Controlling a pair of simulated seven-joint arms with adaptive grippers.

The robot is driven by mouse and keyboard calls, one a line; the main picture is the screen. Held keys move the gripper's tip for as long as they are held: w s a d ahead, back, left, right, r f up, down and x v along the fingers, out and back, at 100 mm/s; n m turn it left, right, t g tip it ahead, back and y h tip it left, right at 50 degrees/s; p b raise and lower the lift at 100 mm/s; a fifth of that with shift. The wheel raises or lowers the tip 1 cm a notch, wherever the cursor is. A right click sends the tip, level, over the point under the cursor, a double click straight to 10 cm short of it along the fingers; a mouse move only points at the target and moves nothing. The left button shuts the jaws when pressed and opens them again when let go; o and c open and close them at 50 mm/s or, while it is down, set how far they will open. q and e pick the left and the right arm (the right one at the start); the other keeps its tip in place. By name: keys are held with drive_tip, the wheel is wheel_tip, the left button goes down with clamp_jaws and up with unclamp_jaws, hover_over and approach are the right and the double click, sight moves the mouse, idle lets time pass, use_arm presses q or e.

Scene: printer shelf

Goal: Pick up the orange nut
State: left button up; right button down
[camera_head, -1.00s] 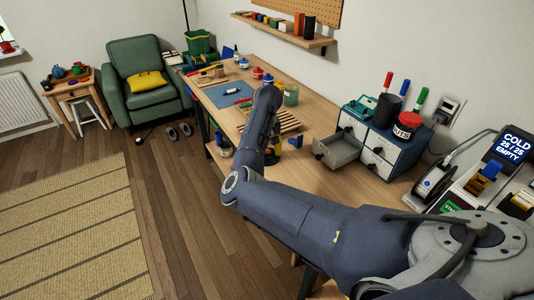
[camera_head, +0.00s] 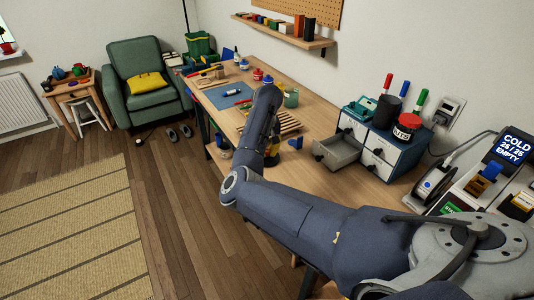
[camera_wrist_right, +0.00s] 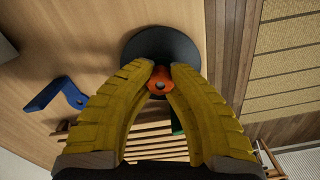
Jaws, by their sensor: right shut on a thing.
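The orange nut (camera_wrist_right: 159,79) shows in the right wrist view between the tips of my right gripper (camera_wrist_right: 160,72). The gripper's yellow fingers are closed on it from both sides. A dark round disc (camera_wrist_right: 150,45) lies just beyond the nut; I cannot tell whether the nut touches it. In the head view the nut is hidden behind my right arm, and my right gripper (camera_head: 271,158) shows only in small part below the forearm, over the bench. My left gripper is in neither view.
A blue bracket (camera_wrist_right: 55,94) lies on the workbench (camera_head: 340,187) beside the gripper, near a slatted wooden rack (camera_head: 285,126). An open grey drawer (camera_head: 337,152) juts from the drawer unit (camera_head: 385,143) to the right. The bench's edge and floor are close by.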

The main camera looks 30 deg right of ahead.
wheel_tip(320, 180, up, 18)
drive_tip(key=r, duration=0.1)
drive_tip(key=n, duration=0.5)
hover_over(268, 152)
wheel_tip(268, 152, down, 12)
drive_tip(key=shift+w, duration=0.15)
drive_tip(key=shift+w+r, duration=0.1)
drive_tip(key=shift+w, duration=0.25)
drive_tip(key=shift+n, duration=0.5)
drive_tip(key=shift+f, duration=2.25)
drive_tip(key=shift+f, duration=0.95)
